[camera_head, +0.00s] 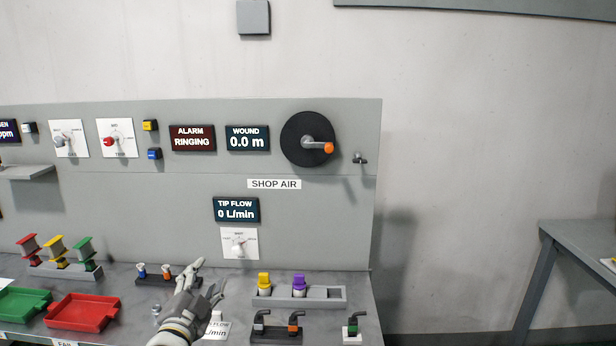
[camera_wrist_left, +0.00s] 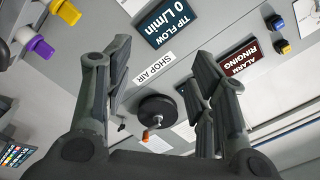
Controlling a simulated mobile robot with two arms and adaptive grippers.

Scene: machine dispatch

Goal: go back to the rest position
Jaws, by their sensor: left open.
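My left gripper (camera_head: 209,285) is in front of the bench's back panel, above the worktop. Its fingers are spread apart with nothing between them. In the left wrist view the two open fingers (camera_wrist_left: 155,90) frame part of the panel, with the black reel (camera_wrist_left: 158,111) between them farther off. My right gripper shows in neither view.
Near the left gripper are a rack (camera_head: 153,281) with small tips, a grey holder (camera_head: 327,297) with yellow and purple pieces, and a dark nozzle block (camera_head: 276,337). Red (camera_head: 84,314) and green (camera_head: 20,304) trays lie left. A grey table (camera_head: 590,243) stands right; floor between is open.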

